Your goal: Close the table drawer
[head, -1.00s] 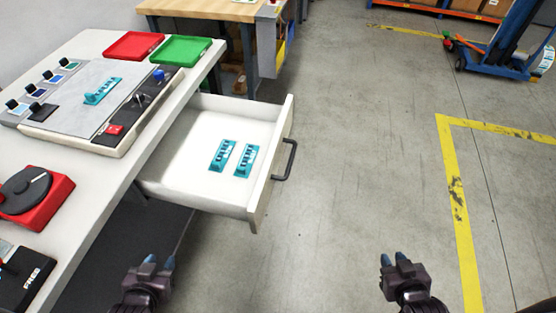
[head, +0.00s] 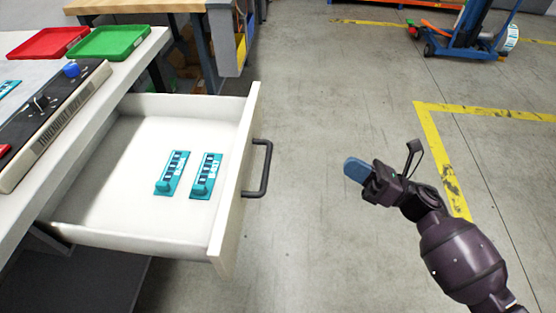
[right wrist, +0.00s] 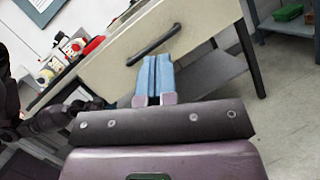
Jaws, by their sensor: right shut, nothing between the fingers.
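The table drawer (head: 150,238) is pulled out of the white table, and two teal parts (head: 174,173) (head: 206,176) lie inside it. Its front carries a dark bar handle (head: 261,168), which also shows in the right wrist view (right wrist: 153,44). My right gripper (head: 354,170) is shut and empty, out to the right of the handle with a clear gap. In the right wrist view its blue fingers (right wrist: 154,76) lie together and point toward the drawer front (right wrist: 115,70). My left gripper is not in the head view.
Red (head: 48,43) and green (head: 108,42) trays and a control panel (head: 55,115) stand on the white table. A wooden-topped bench (head: 135,5) is behind. The floor (head: 330,240) right of the drawer is clear. A blue pallet jack (head: 475,40) stands far right.

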